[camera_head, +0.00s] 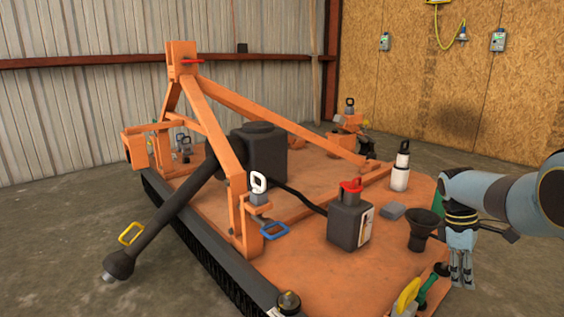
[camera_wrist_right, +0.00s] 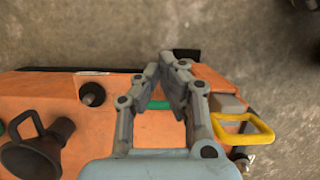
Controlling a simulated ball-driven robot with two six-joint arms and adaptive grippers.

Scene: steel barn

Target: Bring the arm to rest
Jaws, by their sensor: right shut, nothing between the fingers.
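My right arm (camera_head: 505,195) comes in from the right edge in the head view. Its gripper (camera_head: 462,280) hangs down over the right end of the orange machine deck (camera_head: 310,215). In the right wrist view the gripper (camera_wrist_right: 172,75) has its fingertips together with nothing held between them. A green bar (camera_wrist_right: 158,105) shows behind the fingers, apart from them as far as I can tell. My left gripper is in neither view.
A black funnel (camera_head: 423,230) stands close left of the gripper. A yellow handle (camera_head: 407,294) is near it, also seen in the wrist view (camera_wrist_right: 243,129). A dark box with red cap (camera_head: 349,220) and a white bottle (camera_head: 400,172) stand on the deck. Concrete floor (camera_head: 60,250) is open at left.

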